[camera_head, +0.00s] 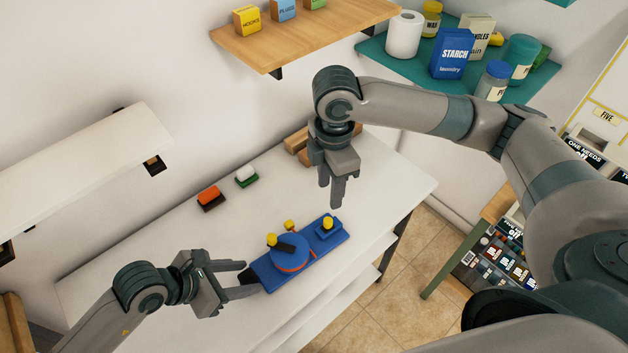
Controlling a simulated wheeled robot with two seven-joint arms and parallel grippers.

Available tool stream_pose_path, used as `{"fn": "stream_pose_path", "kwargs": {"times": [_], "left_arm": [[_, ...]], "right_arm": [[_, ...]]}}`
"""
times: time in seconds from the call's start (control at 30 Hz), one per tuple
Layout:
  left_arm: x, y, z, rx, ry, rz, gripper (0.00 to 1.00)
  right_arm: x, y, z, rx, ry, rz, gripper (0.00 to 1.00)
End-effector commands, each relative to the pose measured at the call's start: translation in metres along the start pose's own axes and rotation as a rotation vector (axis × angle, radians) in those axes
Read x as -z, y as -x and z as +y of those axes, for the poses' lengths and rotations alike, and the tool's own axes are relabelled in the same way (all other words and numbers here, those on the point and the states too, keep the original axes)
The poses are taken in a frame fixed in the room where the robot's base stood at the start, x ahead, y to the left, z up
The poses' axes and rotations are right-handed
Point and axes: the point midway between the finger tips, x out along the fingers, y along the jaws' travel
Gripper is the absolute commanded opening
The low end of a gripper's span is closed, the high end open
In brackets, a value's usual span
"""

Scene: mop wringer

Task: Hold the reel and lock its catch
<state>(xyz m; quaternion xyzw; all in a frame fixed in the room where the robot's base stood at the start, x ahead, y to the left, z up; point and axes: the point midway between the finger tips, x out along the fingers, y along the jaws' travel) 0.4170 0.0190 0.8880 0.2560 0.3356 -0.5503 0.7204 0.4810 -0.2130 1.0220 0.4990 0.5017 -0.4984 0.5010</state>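The blue reel (292,256) sits on a blue base (265,274) on the white table. It has an orange rim, a dark bar on top and yellow knobs. A small blue block with a yellow knob (327,224), perhaps the catch, stands at the right end of the base. My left gripper (250,277) is open at the left end of the base, its fingers apart beside it; contact cannot be told. My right gripper (337,204) points down above the table behind the right end of the base. Its fingers overlap in view, so its opening cannot be told.
Red (209,196) and white-green (246,174) brushes or blocks lie at the table's back, near wooden blocks (299,141). A wooden shelf (270,47) and a teal shelf (410,70) with jars hang above. The white table (150,257) is clear at left.

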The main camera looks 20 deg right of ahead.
Motion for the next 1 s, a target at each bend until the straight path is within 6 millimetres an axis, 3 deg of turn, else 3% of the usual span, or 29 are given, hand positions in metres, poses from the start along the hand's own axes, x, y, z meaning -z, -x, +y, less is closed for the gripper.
{"fn": "stream_pose_path", "kwargs": {"times": [0.27, 0.47, 1.0], "left_arm": [[0.0, 0.001, 0.0, 0.0, 0.0, 0.0, 0.43], [0.0, 0.013, 0.001, -0.002, -0.001, -0.001, 0.43], [0.001, 0.099, 0.001, -0.003, 0.0, 0.0, 0.43]], "right_arm": [[0.0, 0.0, 0.0, 0.0, 0.0, 0.0, 0.4], [0.0, 0.0, 0.0, 0.0, 0.0, 0.0, 0.4], [0.0, 0.0, 0.0, 0.0, 0.0, 0.0, 0.4]]}}
